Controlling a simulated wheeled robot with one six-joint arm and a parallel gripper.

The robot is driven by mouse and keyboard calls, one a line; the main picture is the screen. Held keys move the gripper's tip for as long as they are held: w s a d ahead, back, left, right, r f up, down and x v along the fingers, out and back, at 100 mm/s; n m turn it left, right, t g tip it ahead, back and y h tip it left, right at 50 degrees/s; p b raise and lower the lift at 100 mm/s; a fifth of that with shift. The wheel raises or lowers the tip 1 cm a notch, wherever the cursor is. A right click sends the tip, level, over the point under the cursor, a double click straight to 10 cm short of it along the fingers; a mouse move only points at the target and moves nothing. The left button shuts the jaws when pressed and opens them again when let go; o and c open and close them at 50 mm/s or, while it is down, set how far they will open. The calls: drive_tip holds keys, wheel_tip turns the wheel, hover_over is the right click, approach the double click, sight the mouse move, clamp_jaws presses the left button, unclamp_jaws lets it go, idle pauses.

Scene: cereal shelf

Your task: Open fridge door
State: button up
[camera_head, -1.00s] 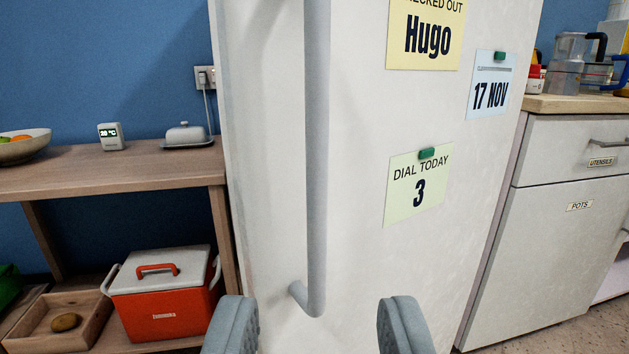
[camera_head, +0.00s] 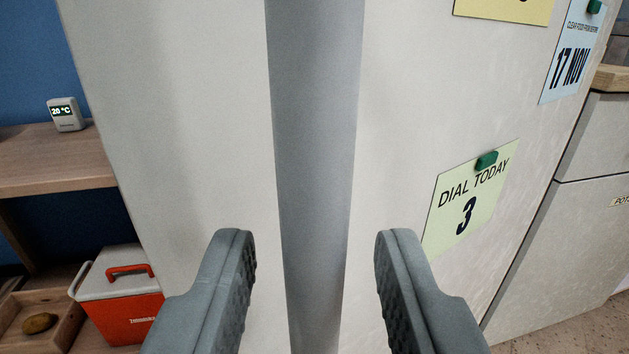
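The white fridge door (camera_head: 180,130) fills most of the view and looks closed. Its long grey vertical handle (camera_head: 315,130) runs down the middle of the picture. My gripper (camera_head: 315,245) is open, with one finger to the left of the handle and one to the right. Gaps show between the handle and both fingers, and I see no contact. The handle's lower end is out of view. How deep the handle sits between the fingers is hard to tell.
On the left, a wooden shelf (camera_head: 50,170) holds a small thermometer display (camera_head: 66,114). Below are a red cooler (camera_head: 125,315) and a wooden tray (camera_head: 55,305). A yellow-green "DIAL TODAY 3" note (camera_head: 470,200) hangs on the door. A white cabinet (camera_head: 560,240) stands at right.

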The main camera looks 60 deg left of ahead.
drive_tip(key=shift+x, duration=0.95)
clamp_jaws()
drive_tip(key=shift+d, duration=0.1)
